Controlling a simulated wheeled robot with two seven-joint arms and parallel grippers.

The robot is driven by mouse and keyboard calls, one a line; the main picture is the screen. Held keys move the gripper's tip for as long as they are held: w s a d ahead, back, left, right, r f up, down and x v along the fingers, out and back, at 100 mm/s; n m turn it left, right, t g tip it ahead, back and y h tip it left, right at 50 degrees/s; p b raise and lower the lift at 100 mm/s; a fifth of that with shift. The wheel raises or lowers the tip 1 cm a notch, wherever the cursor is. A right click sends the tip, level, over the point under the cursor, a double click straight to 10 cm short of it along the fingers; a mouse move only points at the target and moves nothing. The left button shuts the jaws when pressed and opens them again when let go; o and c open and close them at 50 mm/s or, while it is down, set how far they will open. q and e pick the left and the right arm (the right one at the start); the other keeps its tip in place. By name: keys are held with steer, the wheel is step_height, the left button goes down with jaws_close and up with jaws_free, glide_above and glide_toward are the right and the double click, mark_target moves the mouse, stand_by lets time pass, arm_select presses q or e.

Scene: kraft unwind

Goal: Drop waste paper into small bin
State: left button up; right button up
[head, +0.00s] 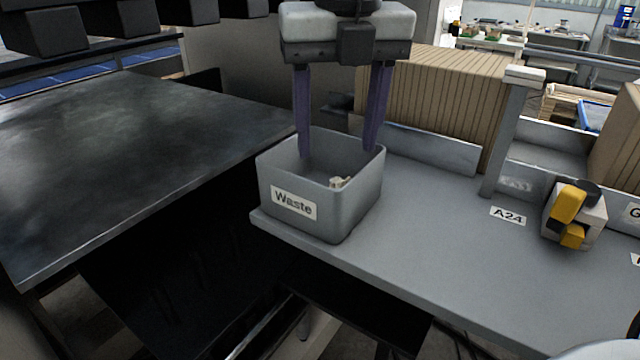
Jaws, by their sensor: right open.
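A grey square bin (345,211) with a "Waste" label stands at the left end of the grey shelf. A small pale crumpled piece of waste paper (340,182) shows inside the bin, near its right inner wall. My right gripper (336,154) points down over the bin, with its two purple fingers spread wide apart. The left finger reaches inside the rim, and the right finger is at the back right rim. Nothing is held between the fingers. The bottom of the bin is partly hidden by its front wall. My left gripper does not show.
A dark flat table (130,150) lies to the left, with a dark gap between it and the grey shelf (430,240). A yellow and grey device (572,215) sits by the A24 label. A stack of brown cardboard (440,95) stands behind a low grey wall.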

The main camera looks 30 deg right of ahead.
step_height(320, 180, up, 10)
steer(key=s, duration=0.1)
steer(key=shift+s+a+p, duration=0.2)
steer(key=shift+a+p, duration=0.1)
steer(key=shift+p, duration=0.15)
steer(key=f, duration=0.3)
steer(key=w+f, duration=0.1)
steer(key=f, duration=0.6)
steer(key=shift+w+d+b, duration=0.15)
steer(key=shift+d+b, duration=0.1)
steer(key=shift+b, duration=0.15)
steer(key=shift+w+r+p, duration=0.1)
steer(key=shift+r+p, duration=0.4)
steer(key=shift+r, duration=1.95)
